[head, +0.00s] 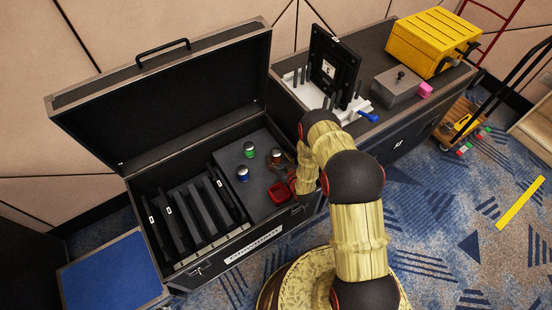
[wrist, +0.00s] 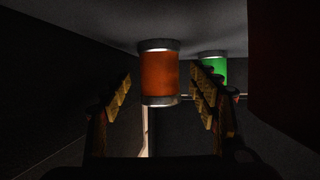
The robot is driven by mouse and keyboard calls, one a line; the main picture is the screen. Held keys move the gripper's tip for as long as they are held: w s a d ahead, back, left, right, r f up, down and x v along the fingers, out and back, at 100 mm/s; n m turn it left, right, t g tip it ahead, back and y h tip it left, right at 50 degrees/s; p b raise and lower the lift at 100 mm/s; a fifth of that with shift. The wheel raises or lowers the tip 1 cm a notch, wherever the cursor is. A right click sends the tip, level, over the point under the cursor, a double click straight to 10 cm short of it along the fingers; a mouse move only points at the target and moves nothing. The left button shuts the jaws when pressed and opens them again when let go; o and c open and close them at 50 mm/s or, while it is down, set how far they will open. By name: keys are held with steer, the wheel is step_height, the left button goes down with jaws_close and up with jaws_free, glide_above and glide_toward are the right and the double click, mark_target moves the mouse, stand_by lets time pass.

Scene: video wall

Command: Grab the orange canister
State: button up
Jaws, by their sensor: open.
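The orange canister (wrist: 159,75) shows in the wrist view as an orange cylinder with grey metal ends, between the two fingers of my gripper (wrist: 161,98). The fingers are open, with a visible gap on each side of it. In the head view the orange canister (head: 276,153) stands on the grey panel in the open case, partly hidden by my gripper (head: 287,168). A green canister (wrist: 214,69) shows behind the right finger in the wrist view. It also shows in the head view (head: 249,150), left of the orange one.
A blue canister (head: 243,174) stands nearby on the panel (head: 262,198). A yellow box (head: 431,42) sits at right.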

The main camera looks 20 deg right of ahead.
steer(key=shift+b+x, duration=0.4)
steer(key=shift+x, duration=1.05)
steer(key=shift+c, duration=1.3)
steer(key=c, duration=1.1)
